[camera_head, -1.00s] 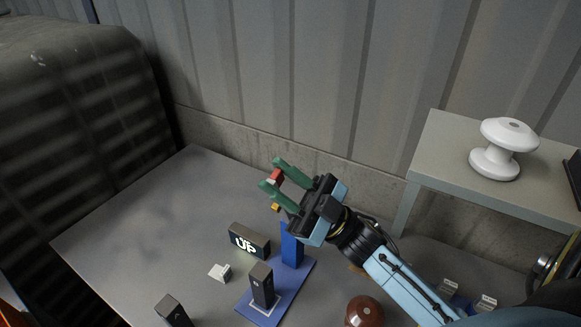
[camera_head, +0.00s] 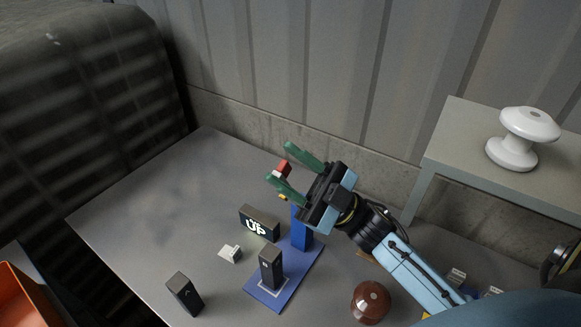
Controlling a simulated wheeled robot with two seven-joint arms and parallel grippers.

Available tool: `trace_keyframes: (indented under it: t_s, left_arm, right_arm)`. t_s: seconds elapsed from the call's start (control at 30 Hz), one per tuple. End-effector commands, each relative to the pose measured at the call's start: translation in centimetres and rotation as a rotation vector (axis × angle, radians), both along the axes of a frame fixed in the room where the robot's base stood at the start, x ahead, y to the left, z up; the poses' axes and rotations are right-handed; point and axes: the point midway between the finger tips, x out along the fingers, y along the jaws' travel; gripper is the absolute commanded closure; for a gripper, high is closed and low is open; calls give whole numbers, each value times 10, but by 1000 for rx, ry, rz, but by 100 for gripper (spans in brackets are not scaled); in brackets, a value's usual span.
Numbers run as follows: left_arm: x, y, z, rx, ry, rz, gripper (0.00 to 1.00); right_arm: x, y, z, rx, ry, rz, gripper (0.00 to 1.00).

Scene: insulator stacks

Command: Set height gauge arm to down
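The height gauge has a blue base plate (camera_head: 302,268) and a blue upright post (camera_head: 301,236) on the table. A small red piece (camera_head: 283,167), with a bit of yellow below it, shows high up at the green fingers and looks like the end of the gauge arm. My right gripper (camera_head: 287,172) is above the post, its two green fingers apart on either side of the red piece. I cannot tell whether they touch it. The gripper hides the post's top and most of the arm. A dark sign reading "UP" (camera_head: 259,224) stands beside the gauge. My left gripper is not in view.
A dark block (camera_head: 271,268) stands on the base plate and another (camera_head: 184,294) to its left. A small white card (camera_head: 230,254) and a brown insulator (camera_head: 370,302) are nearby. A white insulator (camera_head: 523,138) sits on a raised shelf (camera_head: 450,136). The table's left side is clear.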

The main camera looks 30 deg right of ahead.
Motion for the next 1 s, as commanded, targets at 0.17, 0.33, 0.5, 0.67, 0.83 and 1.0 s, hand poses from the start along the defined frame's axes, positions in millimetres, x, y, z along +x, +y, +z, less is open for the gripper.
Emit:
trace_keyframes:
  t_s: [0.17, 0.33, 0.5, 0.67, 0.83, 1.0]
  left_arm:
    - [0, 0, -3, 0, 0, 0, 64]
    - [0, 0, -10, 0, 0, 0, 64]
    - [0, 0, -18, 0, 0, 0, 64]
    - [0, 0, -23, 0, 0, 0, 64]
    - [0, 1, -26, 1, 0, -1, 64]
    - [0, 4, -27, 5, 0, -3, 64]
  right_arm:
    - [-4, -5, -7, 0, 2, 0, 58]
    - [-19, -23, -29, -1, 7, -1, 58]
    - [-38, -47, -54, -2, 6, -1, 58]
    - [-54, -66, -72, -1, 4, -1, 58]
    - [-63, -77, -83, 0, 1, 0, 58]
    - [-65, -80, -85, 0, 0, 0, 58]
